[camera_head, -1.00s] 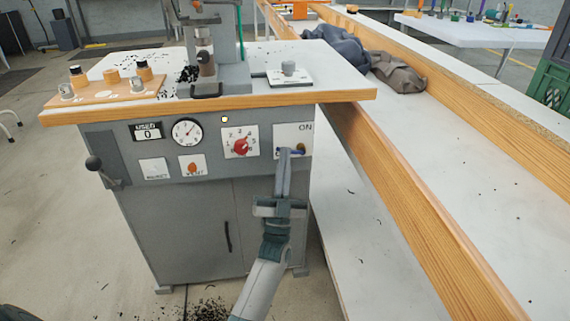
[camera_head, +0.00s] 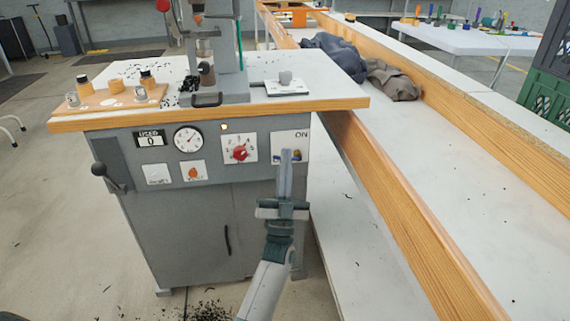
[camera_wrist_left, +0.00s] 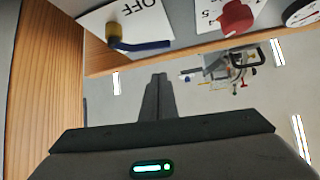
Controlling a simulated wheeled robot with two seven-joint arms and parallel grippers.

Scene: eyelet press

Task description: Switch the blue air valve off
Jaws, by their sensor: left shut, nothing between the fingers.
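The air valve sits on a white plate (camera_head: 278,138) marked ON at the right of the grey press front. In the head view my left gripper (camera_head: 286,154) is in front of this plate and hides much of the valve. In the left wrist view, which is upside down, the valve's blue handle (camera_wrist_left: 146,45) extends sideways from a brass hub (camera_wrist_left: 113,32), beside the word OFF. My left gripper also shows there (camera_wrist_left: 158,78), with its fingers shut and empty, apart from the handle in the picture. My right gripper is not in view.
A red dial (camera_head: 240,153) is on the plate left of the valve. The wooden edge of the press top (camera_head: 210,112) overhangs the front panel. A long bench with a wooden rail (camera_head: 400,220) stands close on the right.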

